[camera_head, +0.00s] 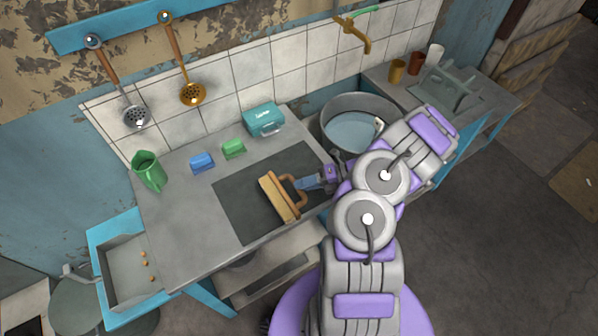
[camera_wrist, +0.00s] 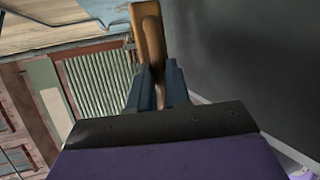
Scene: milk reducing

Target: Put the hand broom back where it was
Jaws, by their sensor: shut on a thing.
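The hand broom (camera_head: 278,198) has a pale wooden block and a brown looped handle. It is over the dark mat (camera_head: 235,205) on the grey counter; I cannot tell whether it touches the mat. My gripper (camera_head: 304,184) reaches in from the right and is shut on the broom's handle. In the wrist view, the blue fingers of my gripper (camera_wrist: 158,88) close around the brown handle, and the broom's wooden block (camera_wrist: 146,25) shows beyond them. The bristles are hidden.
A green pitcher (camera_head: 149,171), blue sponge (camera_head: 202,162), green sponge (camera_head: 233,149) and teal box (camera_head: 264,120) stand along the counter's back. A basin of water (camera_head: 352,128) is behind my arm. A blue-rimmed tray (camera_head: 122,262) is at left. The counter's left-front area is clear.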

